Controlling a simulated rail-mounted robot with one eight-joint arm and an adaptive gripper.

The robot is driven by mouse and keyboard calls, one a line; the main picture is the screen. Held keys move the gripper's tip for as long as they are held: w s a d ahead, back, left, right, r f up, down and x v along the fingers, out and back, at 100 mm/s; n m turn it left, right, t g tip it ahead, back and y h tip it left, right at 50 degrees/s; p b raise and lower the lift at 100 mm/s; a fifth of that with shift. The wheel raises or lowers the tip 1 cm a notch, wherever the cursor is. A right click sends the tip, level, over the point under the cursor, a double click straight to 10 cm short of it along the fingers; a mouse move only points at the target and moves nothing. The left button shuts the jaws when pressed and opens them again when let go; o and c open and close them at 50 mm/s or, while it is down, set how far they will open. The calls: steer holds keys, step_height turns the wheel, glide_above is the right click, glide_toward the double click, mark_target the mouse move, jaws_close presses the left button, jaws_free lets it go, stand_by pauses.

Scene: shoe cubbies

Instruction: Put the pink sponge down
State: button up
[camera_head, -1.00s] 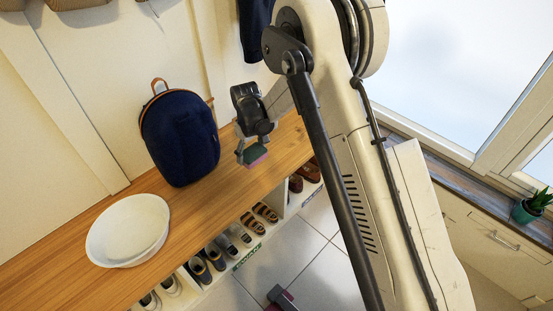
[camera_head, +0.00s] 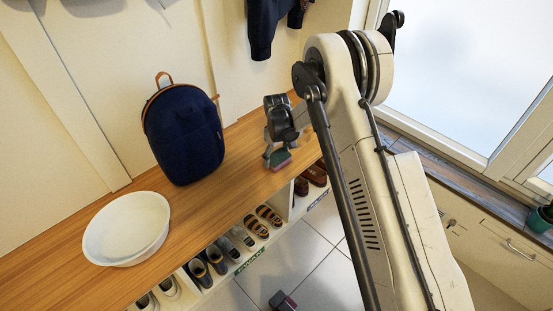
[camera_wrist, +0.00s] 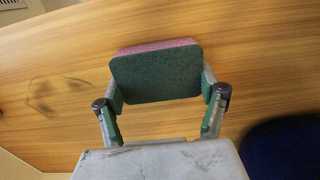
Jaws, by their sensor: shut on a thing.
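The pink sponge (camera_wrist: 156,75) has a dark green face turned to the wrist camera and a pink edge along its top. My gripper (camera_wrist: 160,92) is shut on it, with one finger at each side. In the head view the sponge (camera_head: 280,159) hangs at the tips of my gripper (camera_head: 279,150), over the wooden bench top (camera_head: 235,155) near its front edge. I cannot tell whether the sponge touches the wood.
A dark blue backpack (camera_head: 183,135) stands on the bench left of my gripper, with a white basin (camera_head: 127,228) further left. Shoes (camera_head: 241,238) fill the cubbies below. Bare wood lies around the sponge. A dark jacket (camera_head: 263,28) hangs behind.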

mark_target(277, 155)
steer(key=shift+f, duration=0.15)
steer(key=o, duration=1.3)
step_height(277, 155, up, 12)
steer(key=p, duration=0.4)
steer(key=shift+r, duration=0.25)
